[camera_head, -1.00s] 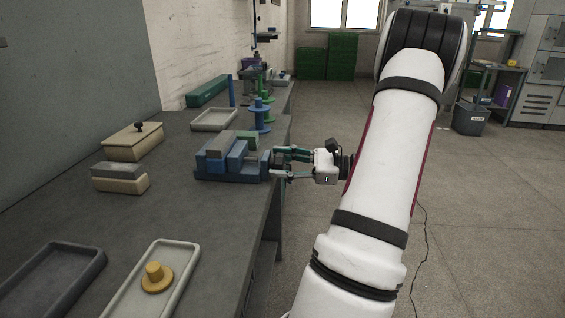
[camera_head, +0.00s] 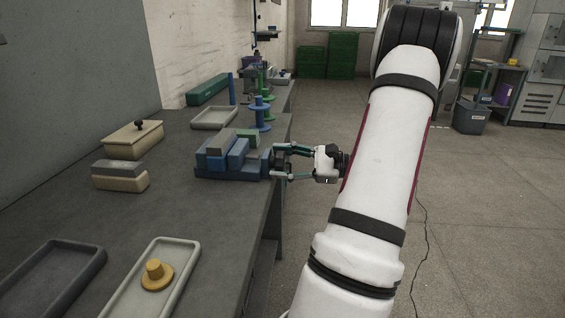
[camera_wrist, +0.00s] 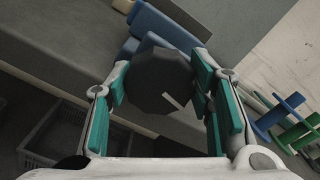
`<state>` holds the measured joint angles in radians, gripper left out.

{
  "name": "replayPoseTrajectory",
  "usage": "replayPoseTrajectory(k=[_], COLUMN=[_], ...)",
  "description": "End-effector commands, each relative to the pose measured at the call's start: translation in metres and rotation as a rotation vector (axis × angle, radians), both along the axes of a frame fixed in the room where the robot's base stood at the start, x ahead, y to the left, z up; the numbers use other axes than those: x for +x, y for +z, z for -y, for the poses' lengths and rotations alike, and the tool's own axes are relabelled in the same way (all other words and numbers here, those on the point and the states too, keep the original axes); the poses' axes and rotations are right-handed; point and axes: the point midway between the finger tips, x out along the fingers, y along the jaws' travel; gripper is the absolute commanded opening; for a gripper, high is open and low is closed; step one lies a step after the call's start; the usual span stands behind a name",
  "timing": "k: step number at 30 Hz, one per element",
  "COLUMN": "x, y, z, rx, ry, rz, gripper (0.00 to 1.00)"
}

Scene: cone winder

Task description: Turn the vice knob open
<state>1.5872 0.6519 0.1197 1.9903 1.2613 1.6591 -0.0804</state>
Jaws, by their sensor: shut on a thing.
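The blue vice (camera_head: 228,172) sits at the right edge of the workbench, with a grey block between its jaws. Its dark, many-sided knob (camera_wrist: 160,82) faces the wrist camera and has a pale mark at its lower right. My gripper (camera_head: 281,163) reaches in from the right of the bench and is shut on the knob. In the wrist view, its green-padded fingers (camera_wrist: 163,92) stand on either side of the knob. In the head view the knob is mostly hidden by the fingers. The blue vice body also shows behind the knob in the wrist view (camera_wrist: 165,27).
A pale tray (camera_head: 213,118) and blue and green spools (camera_head: 260,112) stand beyond the vice. A wooden box (camera_head: 132,139), a brush-like block (camera_head: 120,175) and a tray with a yellow knobbed disc (camera_head: 156,275) lie nearer. Open floor lies right of the bench.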

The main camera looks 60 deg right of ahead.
Motion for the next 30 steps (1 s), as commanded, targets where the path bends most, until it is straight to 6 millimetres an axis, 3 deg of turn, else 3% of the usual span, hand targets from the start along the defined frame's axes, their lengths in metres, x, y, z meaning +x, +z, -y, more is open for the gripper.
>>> replayPoseTrajectory(k=[2, 3, 5, 17, 30], x=[0.0, 0.0, 0.0, -0.005, -0.079], y=[-0.001, -0.001, -0.001, -0.001, -0.001], z=[-0.001, -0.001, -0.001, 0.002, 0.033], rx=[0.002, 0.002, 0.002, 0.001, 0.001], ry=[0.001, 0.001, 0.001, -0.001, -0.003], rz=[-0.003, -0.003, -0.003, -0.001, -0.002], gripper=[0.2, 0.57, 0.68, 0.68, 0.68])
